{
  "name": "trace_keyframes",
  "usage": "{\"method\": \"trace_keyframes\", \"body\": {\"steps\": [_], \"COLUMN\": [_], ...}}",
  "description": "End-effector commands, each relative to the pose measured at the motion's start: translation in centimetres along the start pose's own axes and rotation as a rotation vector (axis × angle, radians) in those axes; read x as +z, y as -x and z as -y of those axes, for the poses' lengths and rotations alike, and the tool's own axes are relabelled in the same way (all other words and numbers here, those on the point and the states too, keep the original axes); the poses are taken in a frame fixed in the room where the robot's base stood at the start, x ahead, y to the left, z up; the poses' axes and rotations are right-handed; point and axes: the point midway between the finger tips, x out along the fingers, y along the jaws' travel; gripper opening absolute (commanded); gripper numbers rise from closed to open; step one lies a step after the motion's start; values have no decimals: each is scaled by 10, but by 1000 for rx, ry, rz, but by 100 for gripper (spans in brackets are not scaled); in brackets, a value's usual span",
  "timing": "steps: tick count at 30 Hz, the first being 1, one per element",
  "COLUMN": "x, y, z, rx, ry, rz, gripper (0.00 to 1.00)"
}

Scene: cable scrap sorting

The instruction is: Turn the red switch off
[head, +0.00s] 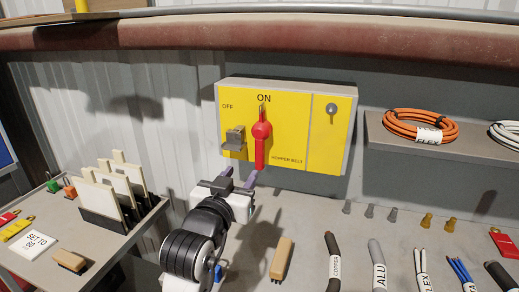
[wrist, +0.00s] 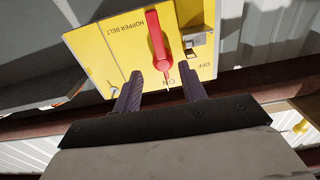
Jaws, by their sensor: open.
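The red switch (head: 262,143) is on the yellow front of the HOPPER BELT box (head: 285,128). Its lever is upright, with its pointed end at the ON mark; OFF is printed to the upper left. In the wrist view the red switch (wrist: 158,42) appears upside down, its round hub near ON. My gripper (head: 239,178) is open and empty, just below and in front of the box. In the wrist view my gripper's fingers (wrist: 162,85) are spread, one on each side of the switch's line, and look apart from it.
A grey metal latch (head: 234,140) sticks out left of the switch. A round-headed grey part (head: 331,109) is on the right panel. A shelf (head: 440,138) with an orange cable coil (head: 420,125) is at right.

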Motion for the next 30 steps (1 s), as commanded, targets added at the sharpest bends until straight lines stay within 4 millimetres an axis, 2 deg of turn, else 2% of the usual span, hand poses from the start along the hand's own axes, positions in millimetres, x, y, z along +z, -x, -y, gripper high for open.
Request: {"method": "trace_keyframes", "body": {"steps": [5, 8, 15, 21, 25, 30], "x": [3, 3, 2, 3, 4, 6], "y": [-14, -31, -83, -118, -132, -139], "z": [-4, -4, -4, -4, -4, -5], "rx": [14, 13, 12, 11, 10, 10], "ry": [2, 2, 1, 0, 0, 1], "rz": [21, 21, 19, 18, 16, 16], "gripper": [42, 42, 42, 42, 42, 42]}}
